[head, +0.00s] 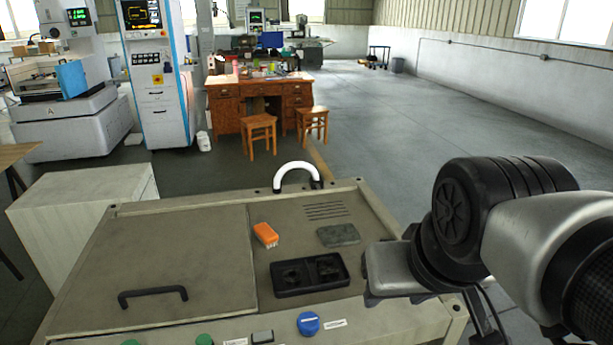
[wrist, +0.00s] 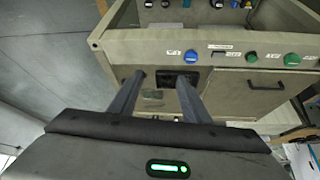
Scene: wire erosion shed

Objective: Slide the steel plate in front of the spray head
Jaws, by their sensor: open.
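The steel plate (head: 338,235) is a dark grey-green slab lying flat on the worktop, right of the orange box and behind the black tray. The wrist view shows a greyish patch that looks like the plate (wrist: 152,97) between my fingers. My gripper (wrist: 160,77) is open, its two fingers apart and nothing visibly held. In the head view my arm comes in from the right and the fingertips cannot be made out. A white curved tube (head: 298,167) stands at the worktop's back edge; I cannot tell whether it is the spray head.
The orange box (head: 266,235) and black tray (head: 309,275) stand near the plate. Slots (head: 325,211) lie behind it. A black handle (head: 153,293) sits on the left panel (head: 190,255). A blue knob (head: 308,324) is on the front. The worktop between box and plate is clear.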

